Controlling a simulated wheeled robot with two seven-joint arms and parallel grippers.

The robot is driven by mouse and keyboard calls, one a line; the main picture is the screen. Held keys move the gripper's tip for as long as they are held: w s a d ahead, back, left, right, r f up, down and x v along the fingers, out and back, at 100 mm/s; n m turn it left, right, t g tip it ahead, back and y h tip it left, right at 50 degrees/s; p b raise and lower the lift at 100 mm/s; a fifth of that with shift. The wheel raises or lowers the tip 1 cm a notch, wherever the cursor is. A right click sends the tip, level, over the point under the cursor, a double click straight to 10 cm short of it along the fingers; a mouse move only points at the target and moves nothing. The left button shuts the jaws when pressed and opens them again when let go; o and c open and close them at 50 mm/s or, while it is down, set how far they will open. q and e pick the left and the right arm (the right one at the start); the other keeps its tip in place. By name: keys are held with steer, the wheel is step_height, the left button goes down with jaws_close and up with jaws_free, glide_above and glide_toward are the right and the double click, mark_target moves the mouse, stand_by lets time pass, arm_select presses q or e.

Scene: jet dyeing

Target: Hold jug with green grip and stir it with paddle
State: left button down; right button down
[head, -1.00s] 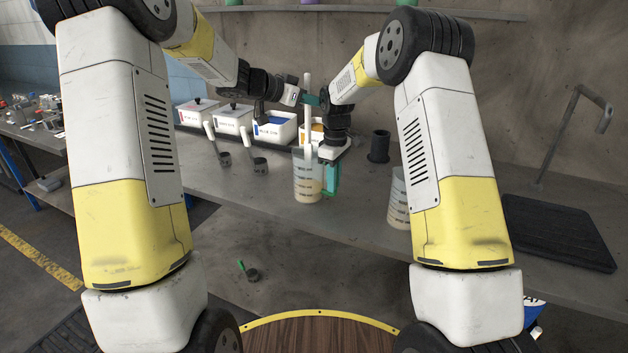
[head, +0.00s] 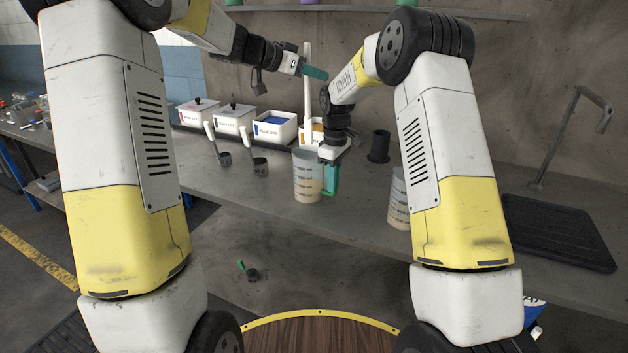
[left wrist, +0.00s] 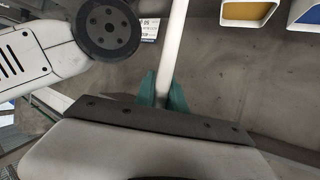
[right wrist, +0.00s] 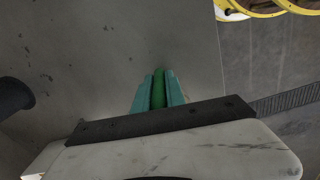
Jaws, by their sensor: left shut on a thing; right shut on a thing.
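The translucent graduated jug (head: 306,182) stands upright on the bench near its front edge. My right gripper (head: 331,180) is at the jug's right side, shut on its green grip, which shows between the teal fingers in the right wrist view (right wrist: 158,90). My left gripper (head: 315,73) is higher, above and behind the jug, shut on the white paddle (head: 307,100). The paddle's pale shaft also shows between the fingers in the left wrist view (left wrist: 172,45). The paddle hangs nearly upright. I cannot tell whether its lower end is inside the jug.
A second graduated jug (head: 398,200) stands to the right, partly behind my right arm. Two dark cups with pale handles (head: 260,165) stand left. White dye bins (head: 274,128) line the back. A black cylinder (head: 379,146) and black mat (head: 558,230) are right.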

steer(key=c, duration=1.3)
jaws_free()
